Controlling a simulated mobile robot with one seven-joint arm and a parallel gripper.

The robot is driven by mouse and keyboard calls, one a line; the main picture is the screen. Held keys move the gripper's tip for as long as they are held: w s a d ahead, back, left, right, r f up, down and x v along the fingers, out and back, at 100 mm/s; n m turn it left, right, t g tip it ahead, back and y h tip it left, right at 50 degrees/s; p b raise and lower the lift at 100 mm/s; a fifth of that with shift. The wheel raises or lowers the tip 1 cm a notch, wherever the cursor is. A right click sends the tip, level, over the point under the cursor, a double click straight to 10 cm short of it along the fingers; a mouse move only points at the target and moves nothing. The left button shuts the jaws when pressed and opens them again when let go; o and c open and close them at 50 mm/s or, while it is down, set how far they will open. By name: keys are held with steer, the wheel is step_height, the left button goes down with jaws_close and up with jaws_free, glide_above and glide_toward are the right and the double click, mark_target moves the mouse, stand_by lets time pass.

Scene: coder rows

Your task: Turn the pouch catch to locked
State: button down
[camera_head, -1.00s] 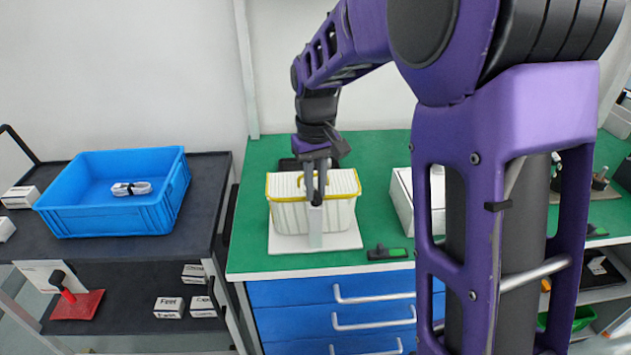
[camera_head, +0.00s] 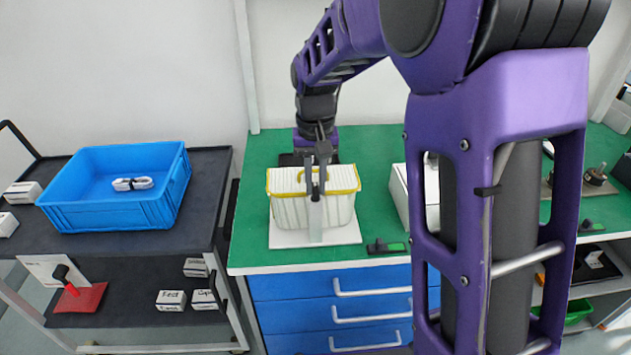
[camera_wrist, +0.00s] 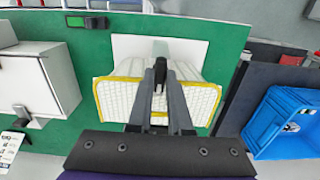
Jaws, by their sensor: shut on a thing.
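The pouch (camera_head: 285,208) is a white ribbed container with a yellow rim, standing on a white base plate (camera_head: 343,237) on the green bench. It also shows in the wrist view (camera_wrist: 202,101). A pale upright post (camera_head: 315,226) stands at its front. My gripper (camera_head: 315,193) points down over the pouch's front. In the wrist view its two fingers (camera_wrist: 160,72) are close together around a small dark piece, the catch (camera_wrist: 160,47), at the pouch's edge. The fingers hide much of the catch, and I cannot read its position.
A dark switch with a green label (camera_head: 386,247) lies right of the base plate near the bench's front edge. A white box (camera_head: 401,198) stands to the right of the pouch. A blue crate (camera_head: 110,210) is on the dark cart at left. Blue drawers (camera_head: 290,290) are below.

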mark_target(315, 187)
steer(key=c, duration=0.8)
jaws_free()
steer(key=shift+c, duration=0.2)
step_height(315, 187, up, 18)
steer(key=p, duration=0.1)
steer(key=shift+f, duration=0.25)
steer(key=shift+w, duration=0.1)
